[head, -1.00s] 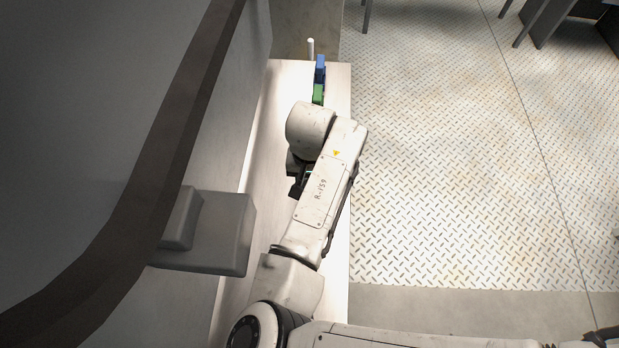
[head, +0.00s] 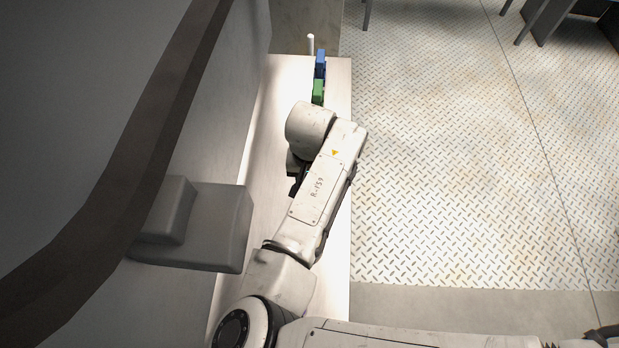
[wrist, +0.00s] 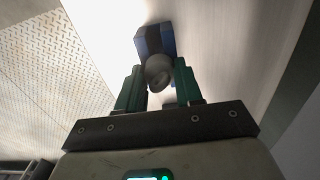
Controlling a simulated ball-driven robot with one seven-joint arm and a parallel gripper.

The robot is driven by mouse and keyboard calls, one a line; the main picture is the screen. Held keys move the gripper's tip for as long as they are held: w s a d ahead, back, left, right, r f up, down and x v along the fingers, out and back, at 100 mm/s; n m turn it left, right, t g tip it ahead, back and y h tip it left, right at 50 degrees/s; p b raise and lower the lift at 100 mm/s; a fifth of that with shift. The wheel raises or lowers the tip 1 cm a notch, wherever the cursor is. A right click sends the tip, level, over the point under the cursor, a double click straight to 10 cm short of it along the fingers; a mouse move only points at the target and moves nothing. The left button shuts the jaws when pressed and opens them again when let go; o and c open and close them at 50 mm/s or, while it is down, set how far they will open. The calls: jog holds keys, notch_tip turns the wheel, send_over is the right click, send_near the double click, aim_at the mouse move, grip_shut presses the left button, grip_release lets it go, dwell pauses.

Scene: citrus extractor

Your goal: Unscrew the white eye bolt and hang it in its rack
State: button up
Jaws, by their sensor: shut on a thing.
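In the wrist view my gripper (wrist: 159,82) has two dark green fingers, closed on a grey round piece (wrist: 158,72) with a dark hollow in its face. It may be the white eye bolt, but it is in shade and its colour and ring shape are unclear. A dark blue block (wrist: 155,40) shows just beyond it; I cannot tell whether they touch.
A slim white post (head: 311,44) stands at the bench's far end. The pale bench (head: 272,105) is narrow, with a grey wall and a grey box (head: 222,225) on its left. Open metal tread floor (head: 450,160) lies on the right.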

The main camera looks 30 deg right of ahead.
jog(key=o, duration=0.9)
jog(key=shift+f, duration=0.1)
notch_tip(320, 180, up, 4)
jog(key=p, duration=0.4)
jog(key=shift+f, duration=0.2)
